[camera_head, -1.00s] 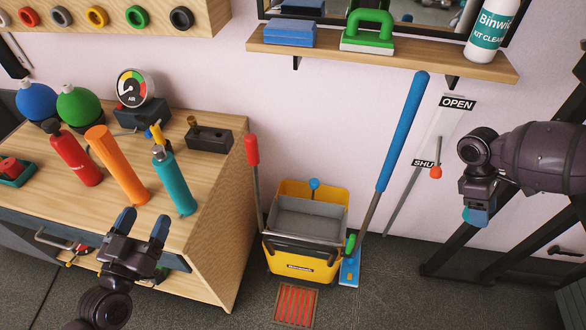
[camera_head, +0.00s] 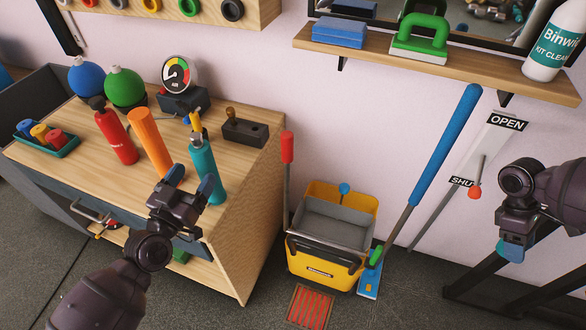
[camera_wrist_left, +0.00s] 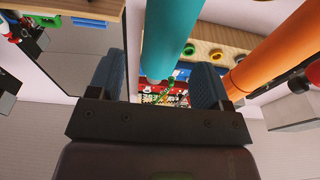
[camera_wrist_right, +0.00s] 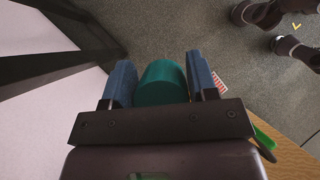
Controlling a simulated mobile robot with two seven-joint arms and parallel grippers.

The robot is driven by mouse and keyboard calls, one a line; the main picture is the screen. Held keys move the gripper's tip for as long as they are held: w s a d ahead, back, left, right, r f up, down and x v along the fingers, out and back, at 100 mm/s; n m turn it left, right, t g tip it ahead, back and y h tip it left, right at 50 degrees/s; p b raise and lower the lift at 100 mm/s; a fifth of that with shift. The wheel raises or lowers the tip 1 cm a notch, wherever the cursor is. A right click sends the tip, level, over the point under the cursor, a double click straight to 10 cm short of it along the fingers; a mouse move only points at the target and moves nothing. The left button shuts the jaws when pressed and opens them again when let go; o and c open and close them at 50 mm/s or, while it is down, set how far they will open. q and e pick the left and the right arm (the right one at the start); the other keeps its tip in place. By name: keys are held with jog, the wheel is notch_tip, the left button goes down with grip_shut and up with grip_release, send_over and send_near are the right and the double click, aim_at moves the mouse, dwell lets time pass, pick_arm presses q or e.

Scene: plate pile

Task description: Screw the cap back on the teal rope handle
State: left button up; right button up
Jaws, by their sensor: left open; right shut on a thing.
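The teal cylinder (camera_head: 207,172) stands on the bench near its right front, with a yellow and metal fitting (camera_head: 195,124) at its top. My left gripper (camera_head: 190,181) is open just in front of it. In the left wrist view the teal cylinder (camera_wrist_left: 168,40) shows ahead, in line with the gap between the blue pads; contact cannot be told. My right gripper (camera_head: 511,250) is far to the right over the floor, shut on a teal cap (camera_wrist_right: 162,82), seen between its blue pads.
An orange cylinder (camera_head: 150,143) stands close left of the teal one, with a red bottle (camera_head: 117,138) beyond. A tray (camera_head: 66,150) holds coloured caps. A dark block (camera_head: 245,131) lies behind right. A yellow mop bucket (camera_head: 318,268) stands right of the bench.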

aim_at(199, 167)
pick_arm(q)
jog(key=shift+w, duration=0.1)
jog(key=shift+w+d+f, duration=0.1)
jog(key=shift+w, duration=0.15)
jog(key=x, duration=0.2)
jog(key=b+x, duration=0.1)
jog(key=x, duration=0.1)
jog(key=shift+w+f, duration=0.1)
jog(key=shift+f, duration=0.2)
jog(key=shift+w+r, duration=0.15)
jog(key=shift+w, duration=0.05)
pick_arm(e)
jog(key=shift+s+f, duration=0.2)
jog(key=shift+f, duration=0.45)
jog(key=shift+s+f, duration=0.2)
jog(key=shift+f, duration=0.4)
pick_arm(q)
grip_shut()
